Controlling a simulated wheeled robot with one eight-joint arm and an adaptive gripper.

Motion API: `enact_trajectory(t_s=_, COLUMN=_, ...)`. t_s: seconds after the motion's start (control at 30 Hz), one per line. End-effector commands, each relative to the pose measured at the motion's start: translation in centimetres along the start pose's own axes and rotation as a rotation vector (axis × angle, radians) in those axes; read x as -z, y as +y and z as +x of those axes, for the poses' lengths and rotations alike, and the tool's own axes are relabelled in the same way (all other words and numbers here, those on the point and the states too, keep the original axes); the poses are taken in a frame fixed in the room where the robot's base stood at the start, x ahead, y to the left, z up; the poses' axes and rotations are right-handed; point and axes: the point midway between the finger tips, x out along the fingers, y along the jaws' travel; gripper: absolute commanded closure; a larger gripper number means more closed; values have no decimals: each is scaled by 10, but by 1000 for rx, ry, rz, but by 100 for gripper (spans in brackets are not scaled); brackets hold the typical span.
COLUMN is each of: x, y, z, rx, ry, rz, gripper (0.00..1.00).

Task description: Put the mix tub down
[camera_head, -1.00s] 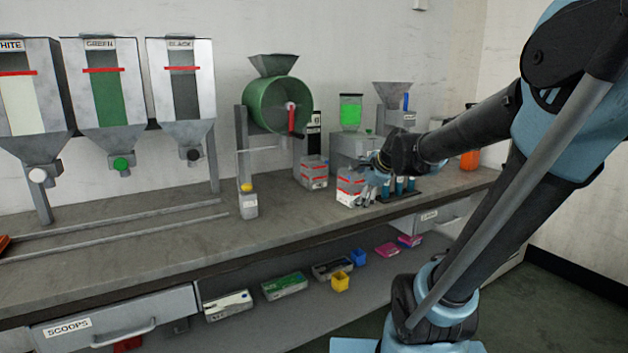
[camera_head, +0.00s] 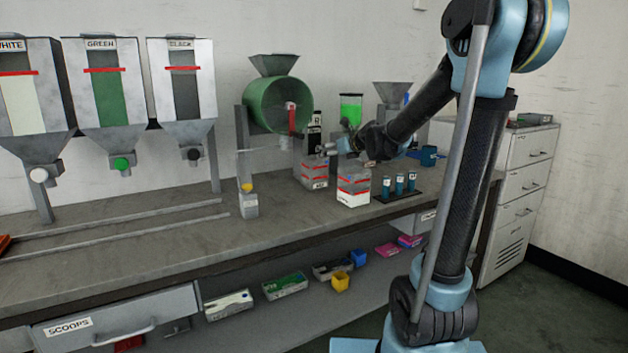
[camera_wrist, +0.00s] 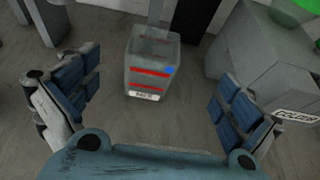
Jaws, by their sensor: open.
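My gripper (camera_head: 344,148) is open and empty, above and apart from this tub. A second, similar tub (camera_head: 314,174) stands just behind and to its left. In the wrist view a tub (camera_wrist: 153,68), probably this second one, stands upright beyond the spread fingers.
A rack of blue-green cylinders (camera_head: 400,186) is close right of the tub. A green drum mixer (camera_head: 272,105) stands behind left, and a machine with a green-filled jar (camera_head: 350,109) stands behind. A bottle with a yellow top (camera_head: 248,203) is farther left.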

Motion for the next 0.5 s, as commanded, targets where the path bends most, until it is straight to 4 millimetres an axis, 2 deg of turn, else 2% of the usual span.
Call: enact_trajectory(t_s=0.5, x=1, y=0, z=61, rx=0, ry=1, rz=-2, gripper=0)
